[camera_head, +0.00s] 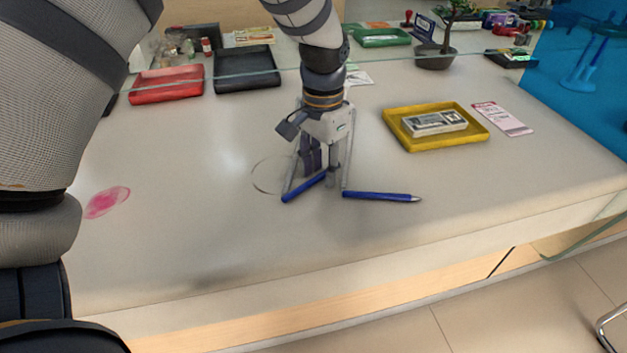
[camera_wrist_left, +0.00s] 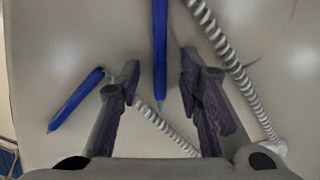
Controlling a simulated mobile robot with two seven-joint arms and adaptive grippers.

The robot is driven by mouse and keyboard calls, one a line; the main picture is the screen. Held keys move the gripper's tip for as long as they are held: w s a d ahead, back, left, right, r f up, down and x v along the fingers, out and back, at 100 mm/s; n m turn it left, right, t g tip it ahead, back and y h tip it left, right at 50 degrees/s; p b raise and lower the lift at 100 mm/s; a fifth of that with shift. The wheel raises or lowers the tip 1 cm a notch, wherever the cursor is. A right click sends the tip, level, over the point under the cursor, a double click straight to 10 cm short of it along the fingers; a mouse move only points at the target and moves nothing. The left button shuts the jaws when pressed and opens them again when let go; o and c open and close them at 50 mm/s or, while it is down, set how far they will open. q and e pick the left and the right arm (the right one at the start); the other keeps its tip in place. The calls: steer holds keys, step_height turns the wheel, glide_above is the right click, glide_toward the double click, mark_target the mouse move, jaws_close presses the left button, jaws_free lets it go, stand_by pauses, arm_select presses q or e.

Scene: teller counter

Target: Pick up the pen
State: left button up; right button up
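Two blue pen-like things lie on the pale counter. In the head view, one blue pen (camera_head: 380,196) lies nearly level, its pale tip pointing right. A second blue piece (camera_head: 303,188) lies slanted to its left. My left gripper (camera_head: 322,180) points down at the counter, by the near ends of both. In the left wrist view my left gripper (camera_wrist_left: 159,68) is open. A blue pen (camera_wrist_left: 160,50) runs between its fingers, apart from both; its upper end is cut off. Another blue piece (camera_wrist_left: 75,102) lies left of the fingers. My right gripper is not in view.
Coiled cords (camera_wrist_left: 232,70) cross the counter near the fingers, one ending at a pale base (camera_wrist_left: 268,152). A yellow tray (camera_head: 464,140) stands to the right, with a pink-and-white slip (camera_head: 503,119) beside it. Red (camera_head: 166,85) and black (camera_head: 246,70) trays stand behind.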

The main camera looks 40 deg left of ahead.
arm_select(q)
steer(key=shift+r, duration=0.1)
jaws_close()
